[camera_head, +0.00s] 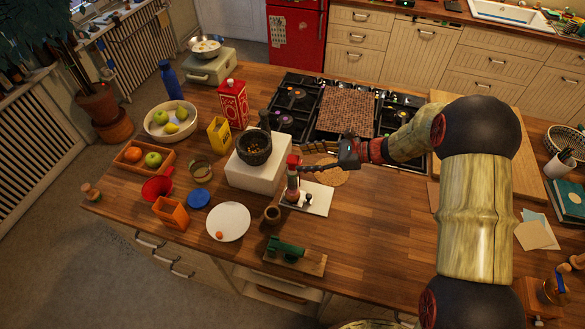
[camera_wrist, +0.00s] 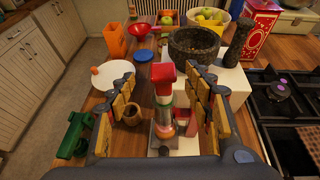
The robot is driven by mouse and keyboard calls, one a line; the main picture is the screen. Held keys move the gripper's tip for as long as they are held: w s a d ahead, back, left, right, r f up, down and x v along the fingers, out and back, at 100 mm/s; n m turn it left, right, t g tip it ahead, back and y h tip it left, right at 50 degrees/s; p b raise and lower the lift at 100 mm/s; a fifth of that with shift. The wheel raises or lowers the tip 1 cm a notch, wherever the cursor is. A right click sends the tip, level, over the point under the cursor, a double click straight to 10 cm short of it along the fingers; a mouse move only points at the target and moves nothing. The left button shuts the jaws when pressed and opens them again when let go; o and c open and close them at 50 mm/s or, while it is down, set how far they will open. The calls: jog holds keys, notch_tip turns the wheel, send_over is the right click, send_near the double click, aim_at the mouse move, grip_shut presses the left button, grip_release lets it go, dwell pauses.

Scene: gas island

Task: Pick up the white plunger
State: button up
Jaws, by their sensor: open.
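My gripper (camera_head: 312,158) is open at the right side of a red-topped upright column (camera_head: 293,181). In the wrist view my gripper (camera_wrist: 165,92) has its yellow-padded fingers on either side of the column (camera_wrist: 164,97), with gaps showing. The column has a red head, a pale greenish-grey middle and pinkish and orange bands lower down. It stands upright on a white board (camera_head: 319,203), beside a small dark knob (camera_head: 308,199). I cannot clearly tell a white plunger apart; the pale part of the column is the nearest match. Nothing is held.
A dark stone mortar (camera_head: 254,147) on a white block (camera_head: 246,175) stands close behind left. A small brown cup (camera_head: 272,214), a white plate (camera_head: 228,222) and a green tool (camera_head: 287,248) lie nearer. The stove (camera_head: 290,104) is behind.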

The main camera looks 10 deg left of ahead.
aim_at(293, 158)
jog(key=x, duration=0.2)
jog(key=p+x, duration=0.1)
jog(key=x, duration=0.2)
jog(key=shift+w+a+f, duration=0.15)
jog(key=shift+w+f, duration=0.05)
jog(key=shift+f, duration=0.2)
jog(key=c, duration=0.3)
grip_shut()
dwell(0.3)
